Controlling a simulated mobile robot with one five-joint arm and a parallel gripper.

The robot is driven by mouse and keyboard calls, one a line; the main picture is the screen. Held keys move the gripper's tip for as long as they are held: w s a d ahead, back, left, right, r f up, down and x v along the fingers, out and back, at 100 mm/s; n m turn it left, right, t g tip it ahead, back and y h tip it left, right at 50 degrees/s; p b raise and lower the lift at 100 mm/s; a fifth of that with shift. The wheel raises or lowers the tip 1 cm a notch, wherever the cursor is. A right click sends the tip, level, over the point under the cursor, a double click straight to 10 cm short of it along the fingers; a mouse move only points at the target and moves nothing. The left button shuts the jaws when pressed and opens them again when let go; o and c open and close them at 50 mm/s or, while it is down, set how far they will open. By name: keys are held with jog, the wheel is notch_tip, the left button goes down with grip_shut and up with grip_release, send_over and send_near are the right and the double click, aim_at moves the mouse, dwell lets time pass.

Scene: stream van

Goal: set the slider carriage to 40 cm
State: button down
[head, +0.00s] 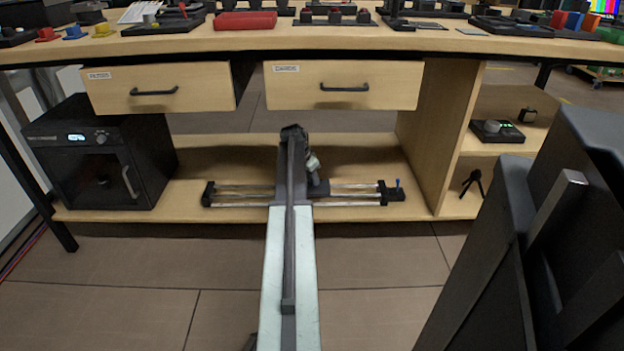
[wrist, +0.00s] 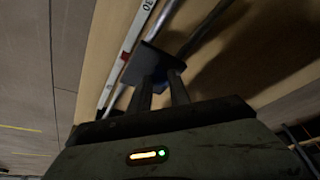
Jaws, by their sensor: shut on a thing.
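The slider (head: 245,195) lies on the low wooden shelf, with two metal rails between dark end blocks. Its dark carriage (head: 320,188) sits right of the middle of the rails, partly behind my arm. In the wrist view the carriage is a dark plate (wrist: 140,63) across the rails. My gripper (wrist: 162,88) is shut on a blue piece at the carriage, mostly hidden between the fingers. A white scale strip (wrist: 133,38) runs along the rails; part of a number shows, but the carriage reading cannot be told.
A black oven-like box (head: 95,165) stands at the left of the shelf. A wooden upright (head: 430,130) closes the right side. Two drawers (head: 345,88) hang above, under the cluttered bench top (head: 330,40).

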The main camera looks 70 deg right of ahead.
aim_at(313, 191)
jog(key=shift+s+a, duration=0.1)
jog(key=shift+s+d, duration=0.2)
jog(key=shift+s, duration=0.3)
jog(key=shift+s+d, duration=0.2)
jog(key=shift+s, duration=0.3)
jog(key=c, duration=1.2)
grip_release()
jog(key=shift+w, duration=0.1)
jog(key=p+v, duration=0.7)
jog(key=shift+r, duration=0.35)
jog(key=shift+a, duration=0.1)
